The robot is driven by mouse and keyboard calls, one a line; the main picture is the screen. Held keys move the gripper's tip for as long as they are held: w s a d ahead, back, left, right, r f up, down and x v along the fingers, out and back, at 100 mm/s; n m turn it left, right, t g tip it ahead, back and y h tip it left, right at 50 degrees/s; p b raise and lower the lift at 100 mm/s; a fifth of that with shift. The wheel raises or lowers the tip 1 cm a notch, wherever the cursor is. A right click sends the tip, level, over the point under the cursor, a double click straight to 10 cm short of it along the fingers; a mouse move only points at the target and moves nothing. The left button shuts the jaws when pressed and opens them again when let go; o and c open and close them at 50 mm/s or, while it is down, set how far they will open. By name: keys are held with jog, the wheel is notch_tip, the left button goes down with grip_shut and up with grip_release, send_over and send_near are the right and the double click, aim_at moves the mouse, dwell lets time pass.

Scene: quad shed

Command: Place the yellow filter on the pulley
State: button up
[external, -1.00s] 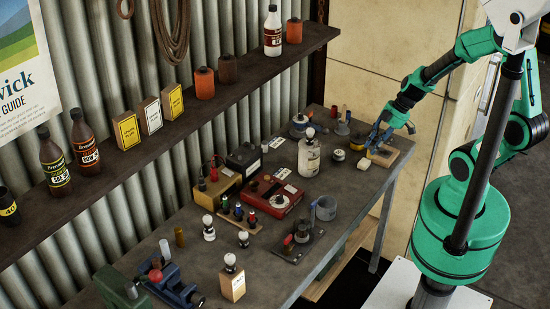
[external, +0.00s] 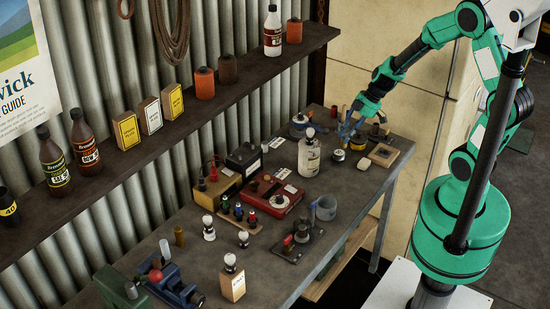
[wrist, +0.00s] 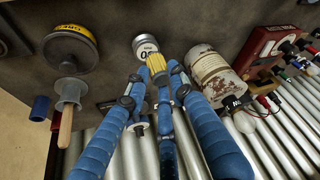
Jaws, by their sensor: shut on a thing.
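The yellow filter (wrist: 157,64), small and ribbed, sits between the fingertips of my gripper (wrist: 157,78) in the wrist view. My gripper is shut on it. In the external view my gripper (external: 347,134) hangs over the far end of the bench, and its fingers hide most of what it holds. A round silver tin with a white label (wrist: 146,46) shows just beyond the filter in the wrist view; I cannot tell whether they touch. I cannot pick out the pulley for certain; a small round grey piece (wrist: 138,129) is partly hidden by my fingers.
A white bottle (external: 309,158) stands left of my gripper, close by. A dark disc with a yellow rim (wrist: 72,48) and a grey funnel-like piece with a wooden handle (wrist: 67,92) lie to the left in the wrist view. A wooden tray (external: 386,154) stands at the bench's right edge.

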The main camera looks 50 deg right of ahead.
jog(key=shift+w+d+f, duration=0.1)
jog(key=shift+w, duration=0.8)
jog(key=shift+f, duration=1.75)
jog(key=shift+f+b, duration=0.15)
jog(key=shift+b, duration=0.25)
jog(key=o, duration=0.9)
jog(key=shift+r+p, duration=0.2)
jog(key=shift+p, duration=0.1)
